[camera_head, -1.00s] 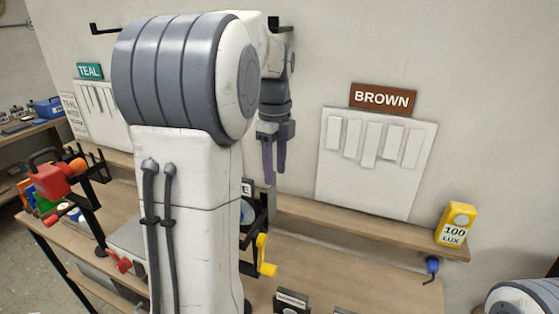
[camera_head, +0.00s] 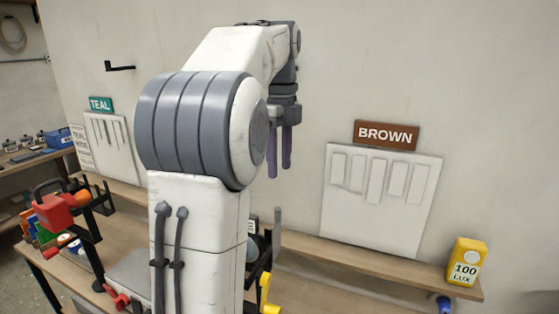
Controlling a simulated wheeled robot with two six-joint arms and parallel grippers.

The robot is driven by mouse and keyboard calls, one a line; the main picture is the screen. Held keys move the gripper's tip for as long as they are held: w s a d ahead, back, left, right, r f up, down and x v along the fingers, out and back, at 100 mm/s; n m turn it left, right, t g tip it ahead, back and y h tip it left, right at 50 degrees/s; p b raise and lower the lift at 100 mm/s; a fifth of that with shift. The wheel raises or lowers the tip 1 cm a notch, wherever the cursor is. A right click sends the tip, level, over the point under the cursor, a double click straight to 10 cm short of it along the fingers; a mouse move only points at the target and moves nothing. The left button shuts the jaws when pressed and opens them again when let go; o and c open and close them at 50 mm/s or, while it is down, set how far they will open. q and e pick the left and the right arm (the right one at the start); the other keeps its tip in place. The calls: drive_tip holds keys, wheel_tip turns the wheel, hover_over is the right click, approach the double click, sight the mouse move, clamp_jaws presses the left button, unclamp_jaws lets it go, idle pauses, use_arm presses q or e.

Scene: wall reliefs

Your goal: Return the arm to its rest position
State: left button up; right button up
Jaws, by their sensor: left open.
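My left arm rises through the middle of the head view and bends over at the top. Its left gripper (camera_head: 279,160) hangs fingers down in front of the bare wall, between the two wall panels. The purple-grey fingers are apart, with nothing between them. The gripper touches nothing that I can see. My right gripper is not in view.
A white relief panel (camera_head: 345,228) under a brown sign (camera_head: 386,135) is right of the gripper. Another panel under a teal sign (camera_head: 100,104) is at left. A red tool (camera_head: 52,208) stands at lower left.

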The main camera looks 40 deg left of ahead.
use_arm(q)
drive_tip(key=s+d+f+n+b, duration=0.2)
drive_tip(key=d+f, duration=0.5)
drive_tip(key=d, duration=0.3)
drive_tip(key=s+d+f+n+b, duration=0.1)
drive_tip(key=d+f+n+b, duration=0.1)
drive_tip(key=d+f, duration=0.65)
drive_tip(key=s+d+f+n+b, duration=0.1)
drive_tip(key=s+d+f+n, duration=0.2)
drive_tip(key=s+d+f, duration=0.2)
drive_tip(key=s+d+f+n+h+b, duration=0.1)
drive_tip(key=s+d+f+n+b, duration=0.1)
drive_tip(key=s+d+f, duration=0.4)
drive_tip(key=s+f+n, duration=0.1)
drive_tip(key=s+f, duration=0.2)
drive_tip(key=s, duration=0.3)
drive_tip(key=shift+a, duration=0.1)
